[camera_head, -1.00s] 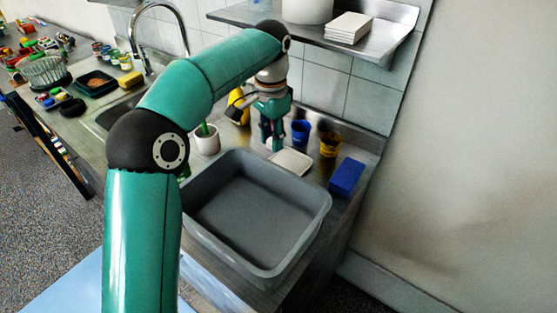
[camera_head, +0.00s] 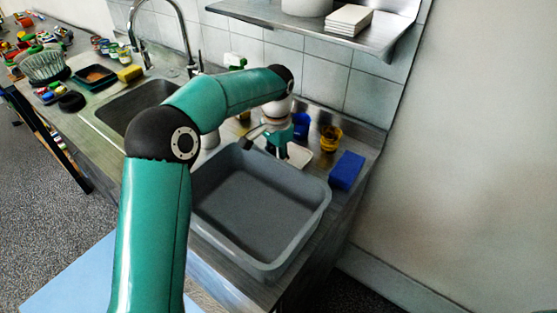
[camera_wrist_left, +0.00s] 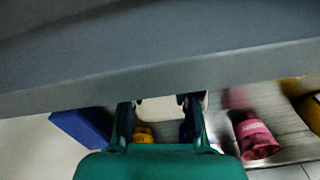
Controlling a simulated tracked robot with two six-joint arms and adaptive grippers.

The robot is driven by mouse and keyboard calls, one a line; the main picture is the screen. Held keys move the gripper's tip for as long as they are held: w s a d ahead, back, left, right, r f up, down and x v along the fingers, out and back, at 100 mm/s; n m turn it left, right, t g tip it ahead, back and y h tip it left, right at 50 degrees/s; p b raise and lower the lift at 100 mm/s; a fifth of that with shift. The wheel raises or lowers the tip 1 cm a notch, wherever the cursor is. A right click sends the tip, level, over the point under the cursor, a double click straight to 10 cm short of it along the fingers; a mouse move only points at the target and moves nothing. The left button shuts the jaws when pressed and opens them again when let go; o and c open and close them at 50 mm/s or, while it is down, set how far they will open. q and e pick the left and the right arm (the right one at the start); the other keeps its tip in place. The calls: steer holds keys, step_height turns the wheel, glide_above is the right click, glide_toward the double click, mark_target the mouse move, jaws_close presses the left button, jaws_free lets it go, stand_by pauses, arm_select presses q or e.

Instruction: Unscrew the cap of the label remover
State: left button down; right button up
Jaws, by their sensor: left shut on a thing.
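My left gripper (camera_head: 277,152) is low over the far right rim of the grey tub, beside a white square dish (camera_head: 299,155). In the left wrist view its two fingers (camera_wrist_left: 160,106) are some way apart, with a pale surface between them. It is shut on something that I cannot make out. I cannot pick out the label remover or its cap for sure. A spray bottle with a green and white head (camera_head: 235,61) stands behind my left arm, mostly hidden. My right gripper is not in view.
The empty grey tub (camera_head: 255,266) fills the front of the counter. The sink (camera_head: 150,98) is left.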

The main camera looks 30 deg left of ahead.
arm_select(q)
steer(key=shift+w+f+p, duration=0.15)
steer(key=shift+f+p, duration=0.15)
steer(key=shift+f, duration=0.1)
steer(key=shift+f, duration=0.1)
steer(key=c, duration=0.8)
jaws_free()
steer(key=shift+c, duration=0.2)
step_height(320, 180, up, 12)
steer(key=p, duration=0.1)
